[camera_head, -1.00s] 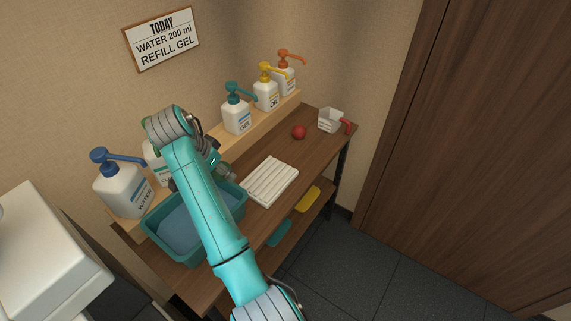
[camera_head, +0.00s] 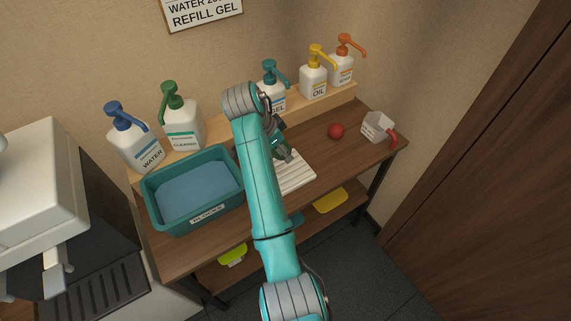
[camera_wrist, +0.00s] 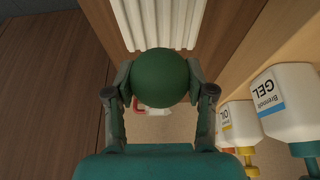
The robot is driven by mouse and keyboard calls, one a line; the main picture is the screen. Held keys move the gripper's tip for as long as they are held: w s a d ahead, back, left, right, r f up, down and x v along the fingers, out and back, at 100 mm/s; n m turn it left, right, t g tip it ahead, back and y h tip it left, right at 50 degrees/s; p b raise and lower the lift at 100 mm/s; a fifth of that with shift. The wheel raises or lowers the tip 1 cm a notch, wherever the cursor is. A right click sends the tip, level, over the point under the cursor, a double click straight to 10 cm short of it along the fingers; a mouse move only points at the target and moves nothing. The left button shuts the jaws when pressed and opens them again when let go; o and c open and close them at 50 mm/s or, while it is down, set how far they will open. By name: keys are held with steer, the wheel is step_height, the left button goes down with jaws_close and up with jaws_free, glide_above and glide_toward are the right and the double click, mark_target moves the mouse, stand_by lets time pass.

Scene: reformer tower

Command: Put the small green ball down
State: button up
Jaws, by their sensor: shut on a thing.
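The small green ball (camera_wrist: 160,76) is held between the fingers of my gripper (camera_wrist: 160,80) in the wrist view. In the head view my gripper (camera_head: 284,150) is over the shelf table, at the white ribbed tray (camera_head: 297,180), which my arm partly covers. I cannot make out the ball in the head view. In the wrist view the ribbed tray (camera_wrist: 158,20) lies beyond the ball. The gap between ball and tray cannot be judged.
A teal bin (camera_head: 205,216) with blue inside stands left of my arm. Several pump bottles line the raised back ledge (camera_head: 222,127). Bare wood surrounds the red ball.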

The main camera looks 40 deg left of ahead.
mark_target(285, 169)
steer(key=shift+f, duration=3.6)
steer(key=o, duration=1.2)
steer(key=shift+f, duration=0.1)
